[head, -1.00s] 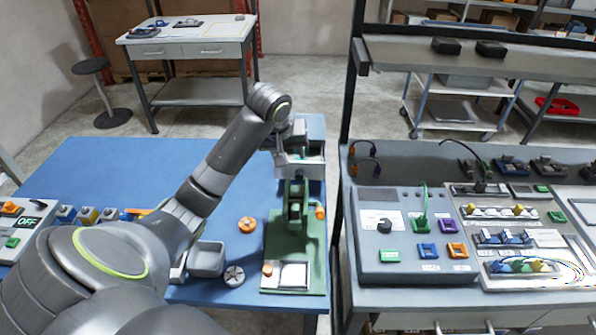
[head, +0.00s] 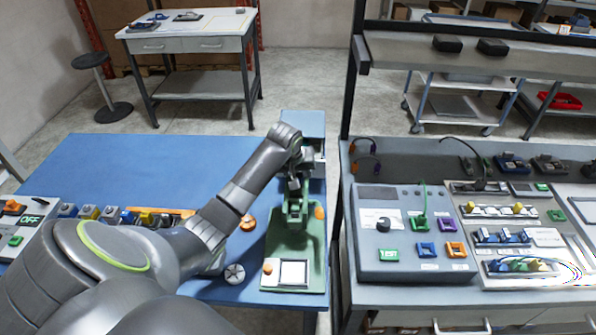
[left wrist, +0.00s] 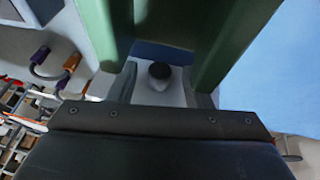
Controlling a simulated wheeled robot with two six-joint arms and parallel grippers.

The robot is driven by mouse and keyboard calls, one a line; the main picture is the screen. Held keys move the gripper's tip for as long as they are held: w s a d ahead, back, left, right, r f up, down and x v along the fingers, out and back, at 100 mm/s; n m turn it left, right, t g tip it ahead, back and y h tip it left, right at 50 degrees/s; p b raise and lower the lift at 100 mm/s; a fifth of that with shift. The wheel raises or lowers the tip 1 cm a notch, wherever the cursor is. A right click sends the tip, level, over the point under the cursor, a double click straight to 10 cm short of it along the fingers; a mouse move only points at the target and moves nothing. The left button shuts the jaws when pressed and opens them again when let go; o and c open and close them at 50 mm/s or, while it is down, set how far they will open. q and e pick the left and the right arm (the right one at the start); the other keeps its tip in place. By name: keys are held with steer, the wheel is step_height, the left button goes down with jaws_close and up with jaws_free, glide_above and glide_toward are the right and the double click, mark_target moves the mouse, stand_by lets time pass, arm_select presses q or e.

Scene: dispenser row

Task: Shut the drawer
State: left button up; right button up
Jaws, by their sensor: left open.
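The blue-grey drawer unit (head: 303,123) stands at the back right of the blue table. My left arm hides most of its front, and a pale part shows at the right; how far the drawer stands out I cannot tell. My left gripper (head: 296,186) points down in front of the unit, by the green press (head: 294,235). In the left wrist view the open fingers (left wrist: 165,92) have a small dark-topped pale knob (left wrist: 159,72) in the gap between them; contact cannot be told. My right gripper is out of view.
Green uprights (left wrist: 222,45) rise close to the fingers in the left wrist view. An orange knob (head: 247,222) and a round grey part (head: 234,274) lie left of the press. A dark post (head: 347,110) and a control panel (head: 412,235) stand to the right.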

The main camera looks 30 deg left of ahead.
arm_select(q)
jaws_close()
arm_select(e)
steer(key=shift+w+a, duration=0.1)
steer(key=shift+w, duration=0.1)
arm_select(q)
steer(key=w+a, duration=0.1)
steer(key=w, duration=0.1)
steer(key=w+a+b, duration=0.1)
steer(key=w, duration=0.1)
steer(key=w+a+b, duration=0.1)
steer(key=w, duration=0.1)
steer(key=shift+w+a, duration=0.15)
steer(key=shift+a, duration=0.25)
steer(key=w+a, duration=0.1)
steer(key=w, duration=0.1)
steer(key=shift+w+a, duration=0.35)
steer(key=shift+r, duration=0.25)
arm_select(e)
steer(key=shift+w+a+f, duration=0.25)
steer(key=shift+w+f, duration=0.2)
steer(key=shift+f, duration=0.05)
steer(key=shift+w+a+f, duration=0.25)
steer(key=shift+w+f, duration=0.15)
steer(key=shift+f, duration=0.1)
